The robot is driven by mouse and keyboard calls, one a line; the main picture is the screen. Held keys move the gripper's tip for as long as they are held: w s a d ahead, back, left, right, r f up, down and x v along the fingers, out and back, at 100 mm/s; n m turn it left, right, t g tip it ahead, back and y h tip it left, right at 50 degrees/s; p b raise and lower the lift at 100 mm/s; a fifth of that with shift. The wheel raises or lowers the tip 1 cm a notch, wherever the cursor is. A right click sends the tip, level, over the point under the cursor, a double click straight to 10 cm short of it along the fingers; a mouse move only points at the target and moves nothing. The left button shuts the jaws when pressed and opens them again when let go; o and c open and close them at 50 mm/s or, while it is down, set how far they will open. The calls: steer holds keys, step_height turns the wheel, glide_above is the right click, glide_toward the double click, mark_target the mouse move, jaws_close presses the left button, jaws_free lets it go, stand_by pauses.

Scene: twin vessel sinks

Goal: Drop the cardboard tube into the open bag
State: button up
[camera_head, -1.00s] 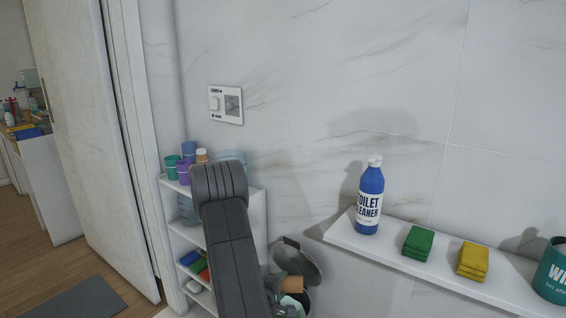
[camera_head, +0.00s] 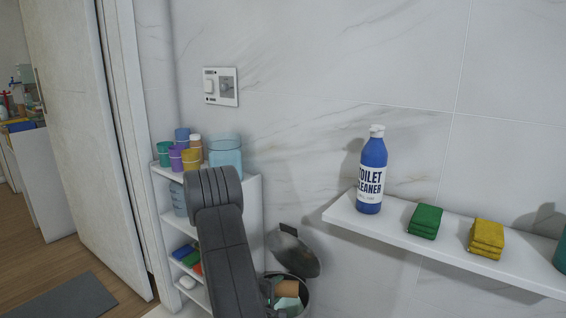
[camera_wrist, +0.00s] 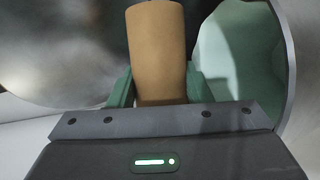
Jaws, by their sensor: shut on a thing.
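The cardboard tube (camera_wrist: 157,50) is a plain brown cylinder, held upright in the wrist view between the green fingers of my gripper (camera_wrist: 157,88). My gripper is shut on it. In the head view the tube (camera_head: 287,288) shows small at the mouth of a round metal bin with its lid (camera_head: 292,252) raised. A pale green bag (camera_wrist: 243,52) lines the bin and lies open, behind and to the right of the tube in the wrist view. The tube's far end is over or inside the bin opening; its exact depth cannot be told. My arm hides part of the bin.
A white shelf unit (camera_head: 255,225) with cups and a clear blue tub (camera_head: 225,155) stands left of the bin. A wall shelf (camera_head: 400,238) at right holds a blue toilet cleaner bottle (camera_head: 371,172), green sponges (camera_head: 425,221) and yellow sponges (camera_head: 486,238).

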steer(key=shift+f, duration=0.45)
steer(key=o, duration=1)
steer(key=shift+o, duration=0.2)
steer(key=shift+r, duration=0.1)
steer(key=p+v, duration=0.3)
steer(key=v, duration=1)
steer(key=shift+s+a+p, duration=0.2)
steer(key=shift+s+p, duration=0.1)
steer(key=shift+p, duration=0.1)
